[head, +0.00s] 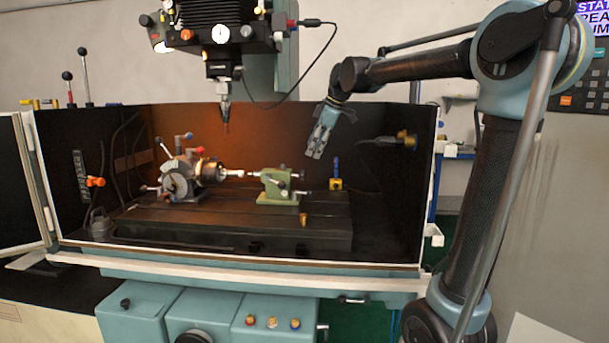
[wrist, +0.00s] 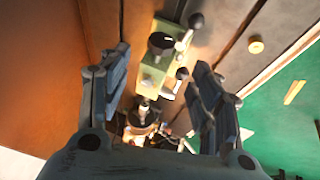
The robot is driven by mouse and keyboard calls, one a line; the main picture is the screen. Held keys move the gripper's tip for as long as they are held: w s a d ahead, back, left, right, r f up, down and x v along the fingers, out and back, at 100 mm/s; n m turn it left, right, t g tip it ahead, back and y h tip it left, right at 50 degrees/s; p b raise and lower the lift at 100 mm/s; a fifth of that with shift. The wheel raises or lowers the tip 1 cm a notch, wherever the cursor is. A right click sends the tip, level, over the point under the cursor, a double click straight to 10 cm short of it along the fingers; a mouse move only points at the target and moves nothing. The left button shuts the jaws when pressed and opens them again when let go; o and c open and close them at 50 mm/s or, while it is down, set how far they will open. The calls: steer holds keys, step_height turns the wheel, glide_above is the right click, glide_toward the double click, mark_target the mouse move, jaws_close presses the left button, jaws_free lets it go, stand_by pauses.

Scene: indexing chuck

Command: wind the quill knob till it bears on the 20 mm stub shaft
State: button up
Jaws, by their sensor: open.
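The green tailstock (head: 277,188) stands on the dark machine bed, facing the chuck (head: 208,170) on its left. A bright stub shaft (head: 236,173) lies between them; I cannot tell whether the quill touches it. In the wrist view the tailstock (wrist: 153,75) shows between my fingers, with a round black knob (wrist: 160,43) at its end away from the chuck, which looks like the quill knob. My gripper (head: 315,152) is open and empty, above and to the right of the tailstock. In the wrist view its two fingers (wrist: 160,68) are spread wide.
Ball-ended levers (wrist: 196,21) stick out beside the tailstock knob. The spindle (head: 225,95) hangs above the bed, left of my gripper. Dark enclosure walls (head: 393,200) close the sides and back. A small yellow-and-blue item (head: 336,183) stands right of the tailstock. A brass piece (head: 303,218) sits in front.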

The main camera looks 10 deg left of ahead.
mark_target(304, 171)
steer(key=x, duration=1.1)
steer(key=shift+f, duration=0.2)
steer(key=shift+s, duration=0.1)
steer(key=c, duration=1.1)
